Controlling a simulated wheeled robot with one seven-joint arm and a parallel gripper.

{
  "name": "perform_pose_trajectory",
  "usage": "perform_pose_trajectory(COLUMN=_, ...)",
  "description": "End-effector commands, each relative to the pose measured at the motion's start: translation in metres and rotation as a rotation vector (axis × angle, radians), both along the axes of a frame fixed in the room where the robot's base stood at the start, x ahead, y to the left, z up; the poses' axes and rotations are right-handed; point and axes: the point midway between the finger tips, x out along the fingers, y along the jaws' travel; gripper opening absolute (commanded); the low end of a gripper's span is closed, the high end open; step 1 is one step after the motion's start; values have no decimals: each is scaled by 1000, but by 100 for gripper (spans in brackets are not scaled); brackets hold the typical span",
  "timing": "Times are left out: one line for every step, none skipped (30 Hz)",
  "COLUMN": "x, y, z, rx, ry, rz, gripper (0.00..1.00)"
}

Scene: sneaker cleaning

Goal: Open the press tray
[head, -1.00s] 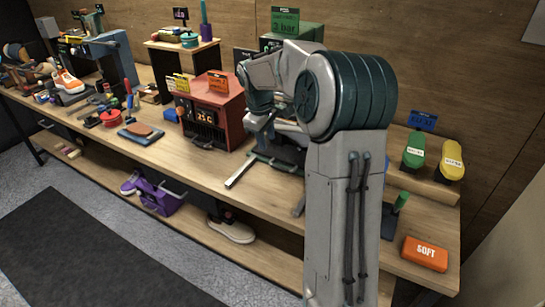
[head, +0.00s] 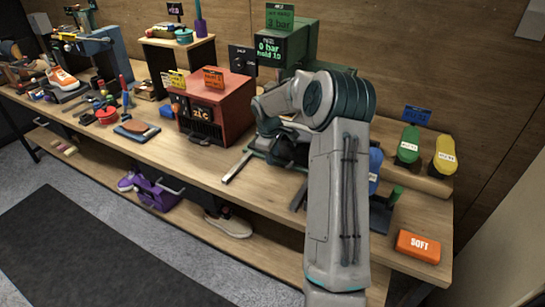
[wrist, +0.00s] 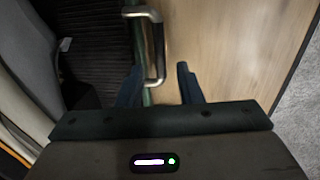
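The press (head: 290,48) is a green box at the back of the bench, with a display that appears to read 0 bar. Two metal rails stick out in front of it; the left rail (head: 237,166) shows clearly. The arm hides most of the tray area. My gripper (wrist: 158,80) has its two dark fingers apart in the wrist view. A metal bar handle (wrist: 157,40) stands ahead of it, its near end between the fingertips. I cannot tell whether they touch. In the head view the gripper is a dark shape partly hidden by my arm.
A red heater box (head: 215,108) stands left of the arm. A blue item (head: 375,165) and an orange SOFT block (head: 417,246) lie right of it. Green (head: 408,145) and yellow (head: 445,155) bottles sit on a ledge at the right. The bench front centre is clear.

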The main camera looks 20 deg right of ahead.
Motion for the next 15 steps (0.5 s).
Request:
perform_pose_trajectory(x=1, y=-1, z=-6, rx=1, ry=1, rz=0, gripper=33)
perform_pose_trajectory(x=1, y=-1, z=-9, rx=1, ry=0, rz=-1, gripper=33)
perform_pose_trajectory(x=1, y=-2, z=-13, rx=0, ry=1, rz=-1, gripper=33)
perform_pose_trajectory(x=1, y=-2, z=-15, rx=0, ry=1, rz=-1, gripper=33)
perform_pose_trajectory(x=2, y=-3, z=-16, rx=-1, ry=1, rz=-1, gripper=33)
perform_pose_trajectory(x=2, y=-3, z=-17, rx=0, ry=0, rz=-1, gripper=33)
perform_pose_trajectory(x=2, y=-3, z=-18, rx=-1, ry=-1, rz=-1, gripper=33)
perform_pose_trajectory(x=2, y=-3, z=-19, rx=0, ry=-2, rz=-1, gripper=33)
perform_pose_trajectory(x=2, y=-3, z=-19, rx=0, ry=-2, rz=-1, gripper=33)
perform_pose_trajectory(x=2, y=-3, z=-20, rx=0, ry=-2, rz=-1, gripper=33)
perform_pose_trajectory(x=2, y=-3, z=-20, rx=0, ry=-2, rz=-1, gripper=33)
perform_pose_trajectory(x=2, y=-3, z=-20, rx=0, ry=-2, rz=-1, gripper=33)
perform_pose_trajectory(x=2, y=-3, z=-19, rx=0, ry=-2, rz=-1, gripper=33)
perform_pose_trajectory(x=2, y=-3, z=-19, rx=0, ry=-2, rz=-1, gripper=33)
perform_pose_trajectory(x=2, y=-3, z=-19, rx=0, ry=-2, rz=-1, gripper=33)
